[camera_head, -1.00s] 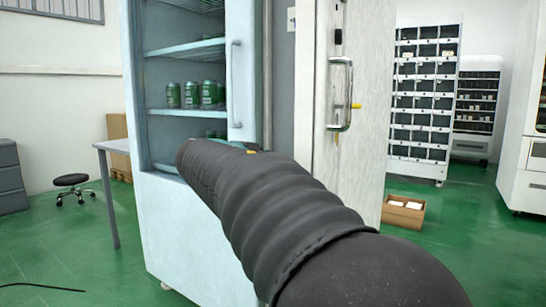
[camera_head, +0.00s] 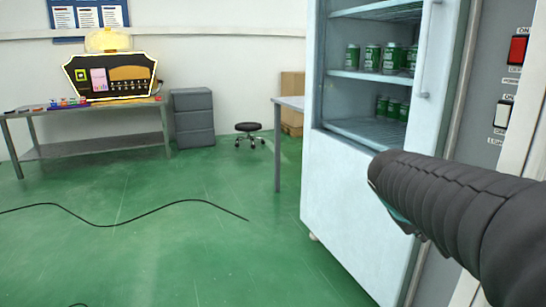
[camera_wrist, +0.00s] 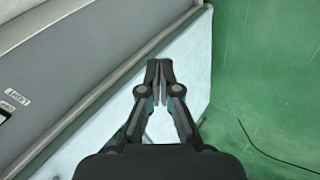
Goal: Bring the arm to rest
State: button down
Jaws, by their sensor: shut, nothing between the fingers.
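My gripper (camera_wrist: 159,72) shows in the wrist view with its two dark fingers together and nothing between them. Behind it in that view are the pale side of the fridge (camera_wrist: 190,60), a grey panel and the green floor. In the head view my dark ribbed arm reaches in from the right edge, in front of the light-blue fridge (camera_head: 345,185). The gripper fingers are hidden behind the arm there.
Green cans (camera_head: 372,57) stand on the fridge shelves. A grey panel with red and white switches (camera_head: 517,50) is at the right. A table (camera_head: 290,102), stool (camera_head: 248,128), drawers (camera_head: 193,118) and a vending display (camera_head: 112,78) stand behind. A black cable (camera_head: 150,212) crosses open green floor.

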jog(key=s+a+m+t+y+p, duration=0.1)
jog(key=s+a+y+p, duration=0.6)
jog(key=s+a, duration=0.8)
jog(key=s+m, duration=0.1)
jog(key=s, duration=0.2)
jog(key=shift+a+f, duration=0.25)
jog(key=shift+f, duration=0.15)
